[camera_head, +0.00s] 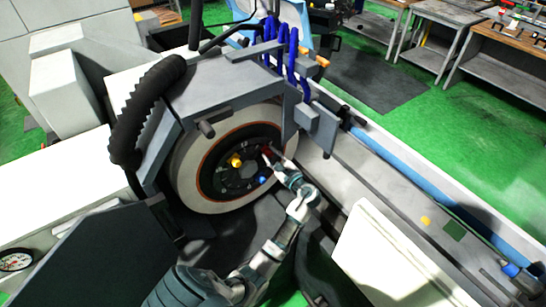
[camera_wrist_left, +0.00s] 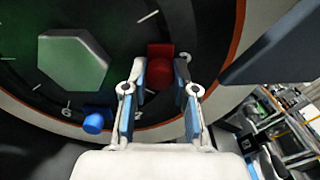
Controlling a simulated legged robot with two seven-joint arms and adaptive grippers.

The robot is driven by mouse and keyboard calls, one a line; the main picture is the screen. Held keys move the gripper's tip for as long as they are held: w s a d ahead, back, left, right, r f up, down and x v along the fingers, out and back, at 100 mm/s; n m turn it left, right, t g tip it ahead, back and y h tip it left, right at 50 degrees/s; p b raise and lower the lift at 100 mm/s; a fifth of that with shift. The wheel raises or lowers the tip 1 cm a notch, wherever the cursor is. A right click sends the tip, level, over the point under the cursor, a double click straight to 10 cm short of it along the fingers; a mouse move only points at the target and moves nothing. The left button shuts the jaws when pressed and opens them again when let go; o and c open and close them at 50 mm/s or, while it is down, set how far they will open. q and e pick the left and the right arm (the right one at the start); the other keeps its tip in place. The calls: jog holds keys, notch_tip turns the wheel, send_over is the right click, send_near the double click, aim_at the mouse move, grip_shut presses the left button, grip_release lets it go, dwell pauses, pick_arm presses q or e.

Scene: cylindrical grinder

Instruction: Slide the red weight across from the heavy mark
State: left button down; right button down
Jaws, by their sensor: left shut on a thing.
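The red weight (camera_wrist_left: 160,62) sits on the dark dial of the grinding wheel, between the fingertips of my left gripper (camera_wrist_left: 159,78), which is shut on it. In the head view the left gripper (camera_head: 270,156) reaches the right side of the dial, and the red weight (camera_head: 267,149) is partly hidden by it. A blue weight (camera_head: 262,180) is lower on the dial; it also shows in the left wrist view (camera_wrist_left: 95,122), left of the fingers. I cannot read the heavy mark. My right gripper is not in view.
A green hexagonal nut (camera_wrist_left: 72,62) stands at the dial's centre. The pale grinding wheel (camera_head: 188,185) surrounds the dial. A grey guard block (camera_head: 318,127) with blue hoses (camera_head: 292,60) stands close to the right of the wheel. A white panel (camera_head: 385,255) is at lower right.

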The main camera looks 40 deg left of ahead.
pick_arm(q)
jog(key=c, duration=1.1)
grip_release()
jog(key=shift+a+r, duration=0.2)
jog(key=shift+r, duration=0.05)
jog(key=shift+o, duration=1)
jog(key=shift+w+a+f, duration=0.1)
jog(key=shift+w+f, duration=0.05)
jog(key=shift+a+f, duration=0.25)
jog(key=v, duration=1.2)
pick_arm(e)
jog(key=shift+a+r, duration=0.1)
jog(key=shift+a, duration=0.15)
pick_arm(q)
jog(key=shift+w+a, duration=0.15)
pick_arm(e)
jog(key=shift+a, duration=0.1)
